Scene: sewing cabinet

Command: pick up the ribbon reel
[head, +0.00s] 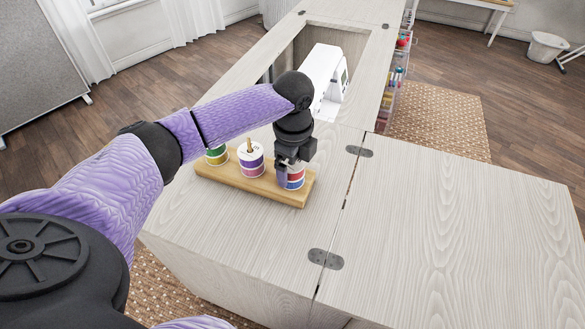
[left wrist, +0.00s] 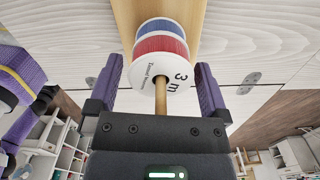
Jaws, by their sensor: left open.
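Several reels stand in a row on a wooden rack (head: 230,177) on the cabinet top. The red and blue ribbon reel (head: 293,182) is at the rack's right end. In the left wrist view this reel (left wrist: 160,50) has a white face and a wooden peg through its middle. My left gripper (head: 290,172) is open over it, and its two fingers (left wrist: 160,92) lie on either side of the reel. I cannot tell whether they touch it. A purple-banded reel (head: 250,163) stands in the middle, and a green and yellow reel (head: 216,156) at the left. My right gripper is not in view.
A white sewing machine (head: 325,80) sits in the cabinet's opening behind the rack. The hinged leaf (head: 460,230) to the right is bare. Shelves with small coloured items (head: 396,80) hang on the cabinet's far right side.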

